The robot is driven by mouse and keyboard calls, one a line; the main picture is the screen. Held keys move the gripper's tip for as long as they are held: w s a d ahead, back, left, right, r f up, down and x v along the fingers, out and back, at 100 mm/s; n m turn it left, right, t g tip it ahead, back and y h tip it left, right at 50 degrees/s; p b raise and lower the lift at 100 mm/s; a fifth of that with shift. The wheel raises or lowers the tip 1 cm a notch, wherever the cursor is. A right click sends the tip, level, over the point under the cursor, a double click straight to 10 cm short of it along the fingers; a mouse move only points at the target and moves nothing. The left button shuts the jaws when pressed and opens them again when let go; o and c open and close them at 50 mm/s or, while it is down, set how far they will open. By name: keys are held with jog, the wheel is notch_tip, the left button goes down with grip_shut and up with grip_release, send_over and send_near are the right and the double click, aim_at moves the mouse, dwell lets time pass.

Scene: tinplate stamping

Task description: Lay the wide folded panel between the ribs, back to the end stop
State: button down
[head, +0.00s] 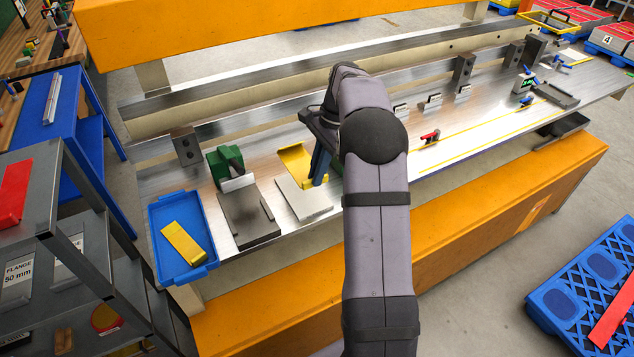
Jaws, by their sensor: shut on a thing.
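A yellow folded panel (293,158) is at the bench's left-middle, partly hidden by my gripper and arm. My gripper (318,180) points down at its right side, with dark blue fingers shut on it. Whether the panel touches the bench or the pale plate in front of it cannot be told. To the left is a grey fixture (246,222) with low raised ribs along its sides. A green block (225,161) with a pale front face stands at its back end, apparently the end stop. The space between the ribs looks empty.
A pale flat plate (303,202) lies between fixture and arm. A blue tray (166,218) at the left holds a narrower yellow piece (184,244). A steel rail with brackets (186,146) runs behind. A red-handled clamp (430,137) lies right of my arm.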

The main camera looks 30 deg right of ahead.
notch_tip(320, 180, up, 2)
jog(key=n+g+p, duration=0.1)
jog(key=n+p, duration=0.2)
jog(key=n, duration=0.1)
jog(key=shift+s+p, duration=0.15)
jog(key=shift+p, duration=0.2)
jog(key=n+p, duration=0.1)
jog(key=n, duration=0.1)
jog(key=r+n+g+p, duration=0.1)
jog(key=n, duration=0.1)
jog(key=shift+r+h, duration=0.2)
jog(key=shift+h, duration=0.2)
jog(key=shift+a+r+n+p, duration=0.2)
jog(key=shift+n+p, duration=0.15)
jog(key=shift+n, duration=0.25)
jog(key=s+a+f+n+g+h+p, duration=0.1)
jog(key=s+a+f+n, duration=0.1)
jog(key=s+a+n, duration=0.45)
jog(key=s+a+f+n+h+p, duration=0.1)
jog(key=s+a+f+n, duration=0.2)
jog(key=a, duration=0.6)
jog(key=w+a+f+m+t+y+b, duration=0.1)
jog(key=w+f+m+b, duration=0.1)
jog(key=m, duration=0.7)
jog(key=w+f+m+t+y+b, duration=0.1)
jog(key=w+f+m+t+b, duration=0.1)
jog(key=m, duration=0.7)
jog(key=shift+w+a+f+m+y+b, duration=0.2)
jog(key=shift+w+a+m+y+b, duration=0.2)
jog(key=shift+b, duration=0.15)
